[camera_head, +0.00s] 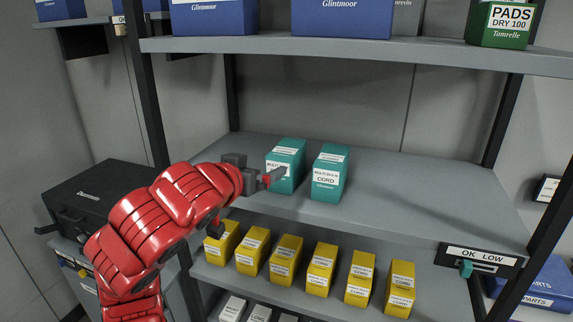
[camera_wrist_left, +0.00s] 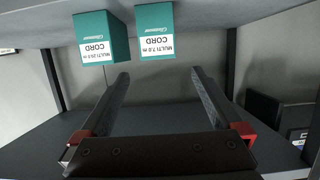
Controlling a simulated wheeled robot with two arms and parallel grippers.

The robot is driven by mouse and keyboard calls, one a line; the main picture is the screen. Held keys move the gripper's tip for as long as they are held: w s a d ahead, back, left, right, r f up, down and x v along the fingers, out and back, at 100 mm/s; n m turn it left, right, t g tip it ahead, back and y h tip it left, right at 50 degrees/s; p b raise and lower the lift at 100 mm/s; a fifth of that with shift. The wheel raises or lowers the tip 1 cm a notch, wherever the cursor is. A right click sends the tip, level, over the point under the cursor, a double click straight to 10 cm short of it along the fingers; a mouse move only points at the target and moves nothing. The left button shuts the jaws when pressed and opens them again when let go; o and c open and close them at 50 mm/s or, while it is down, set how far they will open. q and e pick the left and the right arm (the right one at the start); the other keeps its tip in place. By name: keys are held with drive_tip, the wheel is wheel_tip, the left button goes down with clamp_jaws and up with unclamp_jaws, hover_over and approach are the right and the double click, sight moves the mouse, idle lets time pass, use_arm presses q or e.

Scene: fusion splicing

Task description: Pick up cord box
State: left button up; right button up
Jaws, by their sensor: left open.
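Two teal cord boxes stand upright side by side on the middle shelf. The left one (camera_head: 287,150), labelled MULTI 7.0 m CORD in the upside-down left wrist view (camera_wrist_left: 156,22), is partly covered by my gripper in the head view. The right one (camera_head: 327,194) is labelled MULTI 25.0 m CORD and also shows in the wrist view (camera_wrist_left: 93,29). My left gripper (camera_head: 275,178) is open in front of the left box. In the wrist view its empty fingers (camera_wrist_left: 159,76) point towards that box, which is not between them. My right gripper is out of view.
The shelf (camera_head: 427,203) is clear to the right of the boxes. A lower shelf holds several yellow boxes (camera_head: 321,269). The upper shelf (camera_head: 360,52) carries blue boxes and a green PADS box (camera_head: 500,28). Dark posts (camera_head: 146,95) frame the rack. An OK LOW slider (camera_head: 478,260) sits on the shelf's front edge.

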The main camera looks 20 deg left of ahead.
sight(278, 161)
use_arm(q)
drive_tip(key=p+x, duration=0.5)
drive_tip(key=x, duration=0.5)
drive_tip(key=shift+w+d, duration=0.15)
drive_tip(key=shift+w, duration=0.15)
drive_tip(key=shift+w+f, duration=0.25)
drive_tip(key=shift+w, duration=0.35)
drive_tip(key=shift+w+p, duration=0.25)
drive_tip(key=shift+p, duration=0.15)
drive_tip(key=p+x, duration=0.2)
drive_tip(key=x, duration=0.2)
drive_tip(key=shift+p, duration=0.4)
drive_tip(key=shift+w+f, duration=0.1)
drive_tip(key=shift+w, duration=0.25)
